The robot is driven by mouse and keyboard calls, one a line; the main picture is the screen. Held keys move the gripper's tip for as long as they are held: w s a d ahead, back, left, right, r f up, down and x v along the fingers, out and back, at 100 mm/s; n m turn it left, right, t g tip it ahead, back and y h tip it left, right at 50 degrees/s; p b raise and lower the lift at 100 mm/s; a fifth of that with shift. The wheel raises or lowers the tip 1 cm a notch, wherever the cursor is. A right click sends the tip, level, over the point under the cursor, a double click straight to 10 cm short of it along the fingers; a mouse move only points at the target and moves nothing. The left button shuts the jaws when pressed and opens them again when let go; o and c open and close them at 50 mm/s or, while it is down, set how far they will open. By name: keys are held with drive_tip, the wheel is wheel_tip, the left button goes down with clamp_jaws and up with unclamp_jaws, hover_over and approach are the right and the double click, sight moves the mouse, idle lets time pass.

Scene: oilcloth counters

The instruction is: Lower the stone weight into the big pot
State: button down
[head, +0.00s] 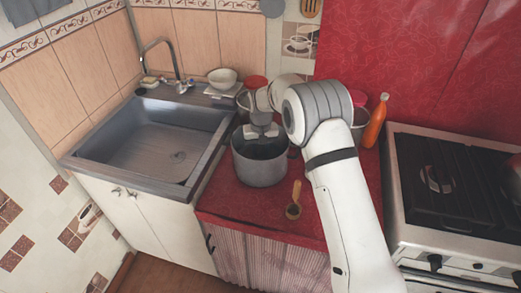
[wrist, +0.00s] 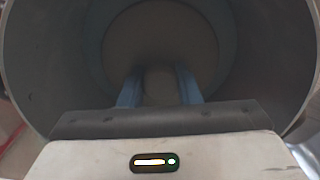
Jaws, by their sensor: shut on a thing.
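The big pot (head: 262,172) is a grey metal pot standing upright on the red counter. My gripper (head: 264,134) points down into its mouth from above. In the wrist view, the pot's inner wall (wrist: 38,60) surrounds my gripper (wrist: 159,84), whose two blue fingers are shut on a small, roundish grey-brown thing, seemingly the stone weight (wrist: 159,85). Below it a wide dull brown disc (wrist: 160,38) with a bluish ring around it shows inside the pot. I cannot tell whether the weight touches that disc. In the head view the weight is hidden by the gripper and pot.
The sink (head: 165,150) is left, with a white bowl (head: 222,78) behind. An orange bottle (head: 375,122) and the stove (head: 450,190) stand right. Red-topped containers (head: 256,81) stand behind the pot.

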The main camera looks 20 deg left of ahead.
drive_tip(key=shift+f, duration=0.1)
idle(0.3)
drive_tip(key=c, duration=1.3)
unclamp_jaws()
drive_tip(key=o, duration=0.3)
drive_tip(key=shift+f, duration=0.1)
drive_tip(key=shift+o, duration=0.2)
